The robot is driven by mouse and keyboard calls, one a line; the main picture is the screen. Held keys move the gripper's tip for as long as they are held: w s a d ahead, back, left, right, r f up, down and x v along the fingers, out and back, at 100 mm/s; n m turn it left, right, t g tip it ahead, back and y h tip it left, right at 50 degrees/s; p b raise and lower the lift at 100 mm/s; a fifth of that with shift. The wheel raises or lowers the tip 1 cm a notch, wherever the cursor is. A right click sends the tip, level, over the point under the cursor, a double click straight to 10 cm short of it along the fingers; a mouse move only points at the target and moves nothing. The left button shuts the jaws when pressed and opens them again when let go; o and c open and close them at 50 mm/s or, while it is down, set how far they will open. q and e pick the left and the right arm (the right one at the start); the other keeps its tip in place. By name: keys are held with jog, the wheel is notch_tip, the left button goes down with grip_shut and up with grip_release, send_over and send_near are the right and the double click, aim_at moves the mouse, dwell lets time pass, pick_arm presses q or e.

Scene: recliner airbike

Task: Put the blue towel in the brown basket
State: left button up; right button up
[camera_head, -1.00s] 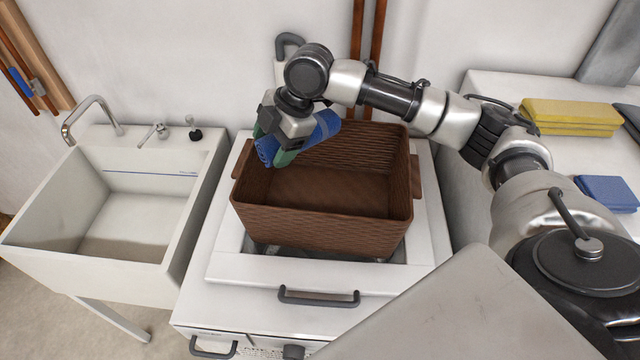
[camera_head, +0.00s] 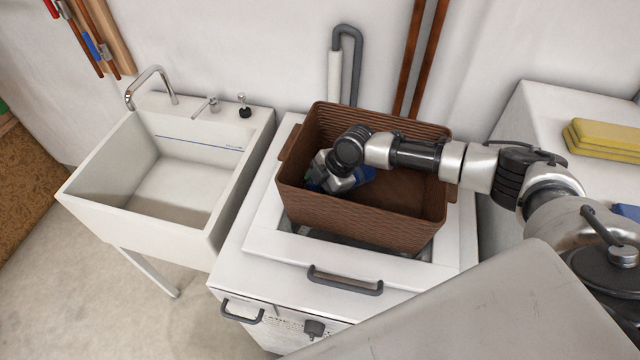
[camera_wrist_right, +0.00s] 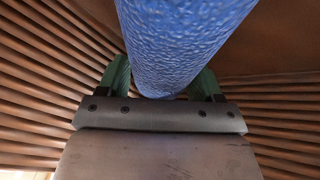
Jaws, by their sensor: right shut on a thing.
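The brown basket (camera_head: 365,219) stands upright on the white top-opening unit, its open top facing up. My right gripper (camera_head: 328,182) is down inside the basket, at its left part, below the rim. It is shut on the rolled blue towel (camera_wrist_right: 180,40), which shows between the green fingers in the right wrist view (camera_wrist_right: 160,85). In the head view only bits of the blue towel (camera_head: 365,173) show around the gripper. The ribbed basket wall (camera_wrist_right: 40,80) is close around the gripper. Whether the towel touches the basket floor is hidden. My left gripper is not in view.
A white sink (camera_head: 165,180) with a tap stands to the left. A white counter (camera_head: 535,110) on the right bears folded yellow towels (camera_head: 605,140) and a blue item (camera_head: 627,212) at the picture's edge. Pipes (camera_head: 420,60) run up the wall behind the basket.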

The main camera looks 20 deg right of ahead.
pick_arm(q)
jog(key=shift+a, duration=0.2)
pick_arm(e)
jog(key=shift+f, duration=0.2)
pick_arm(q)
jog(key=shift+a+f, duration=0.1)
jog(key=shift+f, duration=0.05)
pick_arm(e)
jog(key=o, duration=0.6)
jog(key=shift+o, duration=0.2)
jog(key=shift+r, duration=0.1)
jog(key=shift+r, duration=0.25)
jog(key=b+v, duration=0.2)
jog(key=v, duration=0.8)
jog(key=shift+s+d+r, duration=0.1)
jog(key=shift+d+r, duration=0.1)
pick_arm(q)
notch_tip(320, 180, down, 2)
pick_arm(e)
jog(key=shift+s+d+r, duration=0.1)
jog(key=shift+d+r, duration=0.1)
jog(key=shift+r, duration=0.35)
